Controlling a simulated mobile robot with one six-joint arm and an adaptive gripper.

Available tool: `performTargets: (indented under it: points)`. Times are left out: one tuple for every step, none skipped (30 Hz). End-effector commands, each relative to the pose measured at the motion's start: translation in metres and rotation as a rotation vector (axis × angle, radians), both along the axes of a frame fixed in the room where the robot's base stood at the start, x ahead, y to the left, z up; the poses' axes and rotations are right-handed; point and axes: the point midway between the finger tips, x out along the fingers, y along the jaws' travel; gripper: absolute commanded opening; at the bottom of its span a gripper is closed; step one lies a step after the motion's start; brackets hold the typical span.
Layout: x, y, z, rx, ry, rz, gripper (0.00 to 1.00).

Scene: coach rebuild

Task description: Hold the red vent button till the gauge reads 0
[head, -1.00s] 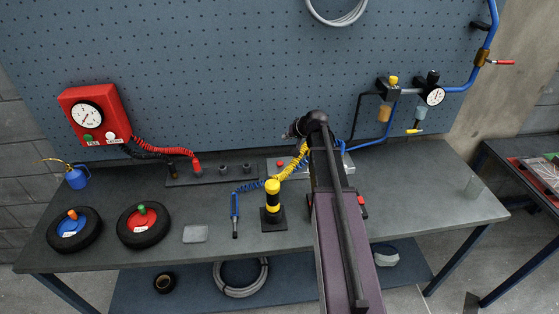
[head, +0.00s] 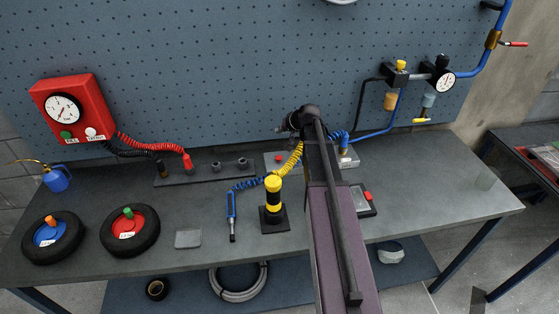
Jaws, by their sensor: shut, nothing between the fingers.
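A small red button (head: 279,158) shows on a low grey block (head: 353,158) at the back of the bench, partly behind my arm. A second red piece (head: 367,196) sits on a dark flat device right of my arm; I cannot tell which is the vent button. A round gauge (head: 446,82) is on the air line at the right; a larger gauge (head: 64,109) is on the red wall box. Their readings are too small to tell. My gripper (head: 281,128) is shut and empty, above and beyond the block's red button, apart from it; my arm partly hides it.
A yellow-black post (head: 273,204) stands left of my arm, with yellow and blue coiled hoses behind it. Two wheels (head: 52,236) (head: 129,229) lie at the left. The right end of the bench is mostly clear.

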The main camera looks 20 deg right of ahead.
Motion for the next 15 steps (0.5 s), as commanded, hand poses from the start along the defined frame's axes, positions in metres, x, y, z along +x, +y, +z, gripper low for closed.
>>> performTargets:
  points:
    - [0.000, 0.000, -0.009, 0.000, 0.000, 0.000, 0.00]
    - [0.000, 0.000, -0.013, 0.000, 0.000, 0.000, 0.00]
    - [0.000, 0.000, -0.017, 0.000, 0.000, 0.000, 0.00]
    - [0.000, 0.000, -0.018, 0.000, 0.000, 0.000, 0.00]
    - [0.000, 0.000, -0.020, 0.000, 0.000, 0.000, 0.00]
    - [0.000, 0.000, -0.023, 0.000, 0.000, 0.000, 0.00]
    - [0.000, -0.001, -0.024, 0.001, 0.000, -0.001, 0.00]
    - [0.000, -0.001, -0.025, 0.000, 0.001, -0.001, 0.00]
    - [0.000, -0.001, -0.026, 0.000, 0.001, -0.001, 0.00]
    - [0.000, -0.001, -0.026, 0.000, 0.000, -0.002, 0.00]
    - [0.000, -0.001, -0.026, 0.000, 0.000, -0.002, 0.00]
    - [0.000, -0.002, -0.026, 0.000, 0.000, -0.002, 0.00]
    - [-0.001, -0.002, -0.025, 0.000, 0.000, -0.002, 0.00]
    - [-0.001, -0.002, -0.025, 0.000, 0.000, -0.002, 0.00]
    - [-0.001, -0.003, -0.025, 0.000, 0.001, -0.003, 0.00]
